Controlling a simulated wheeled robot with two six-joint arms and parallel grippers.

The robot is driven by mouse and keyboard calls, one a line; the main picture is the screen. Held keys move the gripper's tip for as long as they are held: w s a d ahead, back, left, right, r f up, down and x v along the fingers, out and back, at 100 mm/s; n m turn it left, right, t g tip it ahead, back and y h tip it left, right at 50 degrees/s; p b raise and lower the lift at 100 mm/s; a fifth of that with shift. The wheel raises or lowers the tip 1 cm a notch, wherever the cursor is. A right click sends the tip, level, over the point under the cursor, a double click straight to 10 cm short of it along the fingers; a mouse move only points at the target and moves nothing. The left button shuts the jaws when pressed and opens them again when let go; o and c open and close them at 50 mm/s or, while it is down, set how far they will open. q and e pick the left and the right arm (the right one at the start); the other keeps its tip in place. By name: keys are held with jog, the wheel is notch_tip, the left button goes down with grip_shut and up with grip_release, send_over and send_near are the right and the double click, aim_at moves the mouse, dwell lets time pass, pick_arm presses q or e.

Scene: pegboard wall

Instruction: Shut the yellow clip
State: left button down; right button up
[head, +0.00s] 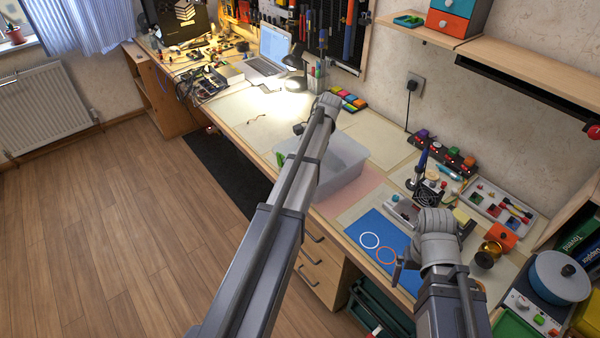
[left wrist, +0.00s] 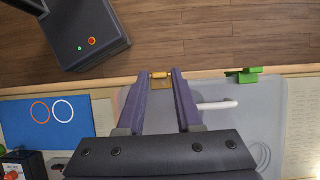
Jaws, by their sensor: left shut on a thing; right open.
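The clear plastic box (head: 345,158) stands on the bench, partly behind my left arm in the head view. It also shows in the left wrist view (left wrist: 255,110). The yellow clip (left wrist: 161,75) is at the box's edge on the bench-front side. My left gripper (left wrist: 160,79) is shut on it, one purple finger on each side. I cannot tell how far the clip is closed. A green clip (left wrist: 244,75) sits on the same edge, to the right. The left arm hides the yellow clip in the head view. My right gripper (head: 402,268) is open, low over the blue mat.
The blue mat (head: 374,258) with white and orange rings lies beside the box. Tools, a parts tray (head: 500,208) and a blue pot (head: 559,276) crowd the bench's right end. A laptop (head: 270,55) and lamp stand farther back. The bench between lamp and box is mostly clear.

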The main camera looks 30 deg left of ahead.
pick_arm(q)
jog(key=shift+w+d+g, duration=0.15)
jog(key=shift+w+g, duration=0.05)
jog(key=shift+g, duration=0.2)
jog(key=c, duration=0.7)
grip_release()
jog(key=shift+r, duration=0.1)
jog(key=p+v, duration=0.6)
jog(key=v, duration=0.1)
jog(key=shift+w+d+r+p, duration=0.1)
jog(key=shift+w+r+p, duration=0.05)
jog(key=shift+r+p, duration=0.15)
jog(key=shift+f, duration=0.1)
